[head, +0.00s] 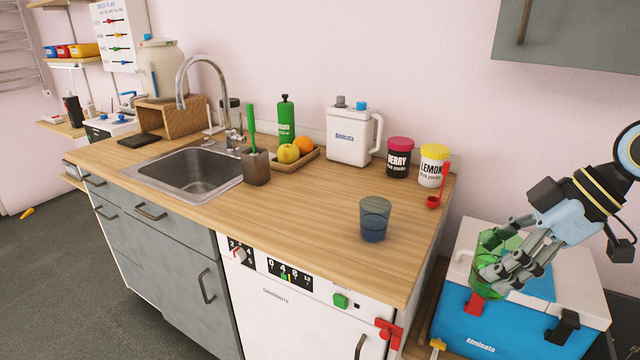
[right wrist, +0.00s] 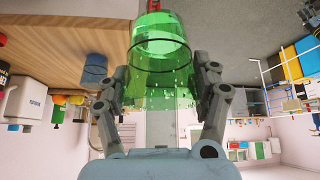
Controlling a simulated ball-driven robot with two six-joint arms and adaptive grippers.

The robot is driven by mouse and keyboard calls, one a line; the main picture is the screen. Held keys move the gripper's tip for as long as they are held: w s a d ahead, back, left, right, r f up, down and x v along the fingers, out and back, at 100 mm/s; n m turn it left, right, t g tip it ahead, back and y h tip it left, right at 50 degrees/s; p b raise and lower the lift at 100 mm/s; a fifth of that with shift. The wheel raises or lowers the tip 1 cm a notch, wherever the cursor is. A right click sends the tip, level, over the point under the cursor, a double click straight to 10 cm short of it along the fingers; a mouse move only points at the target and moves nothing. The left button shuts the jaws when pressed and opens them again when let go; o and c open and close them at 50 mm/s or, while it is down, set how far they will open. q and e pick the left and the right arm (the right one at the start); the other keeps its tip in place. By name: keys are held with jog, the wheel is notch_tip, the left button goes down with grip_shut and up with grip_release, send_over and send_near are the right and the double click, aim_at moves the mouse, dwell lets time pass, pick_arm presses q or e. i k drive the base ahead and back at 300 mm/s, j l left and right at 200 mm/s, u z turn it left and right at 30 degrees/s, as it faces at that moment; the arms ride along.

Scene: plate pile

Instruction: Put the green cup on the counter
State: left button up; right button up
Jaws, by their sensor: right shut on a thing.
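The green cup (head: 487,290) is see-through and is held in my right gripper (head: 505,268), at the right of the head view, in front of the blue and white cooler box. In the right wrist view the green cup (right wrist: 160,55) sits between the two fingers of my right gripper (right wrist: 163,95), which are shut on it. The wooden counter (head: 290,215) is to the left of the gripper, and the cup is beside it, off its right end. The left gripper is not in view.
A blue-grey glass (head: 375,218) stands near the counter's right front. Berry (head: 399,158) and lemon (head: 432,165) tubs and a red scoop (head: 433,202) are at the back right. The cooler box (head: 480,325) stands beside the counter. The counter's front middle is clear.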

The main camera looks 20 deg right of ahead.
aim_at(332, 205)
jog(key=i, duration=1.15)
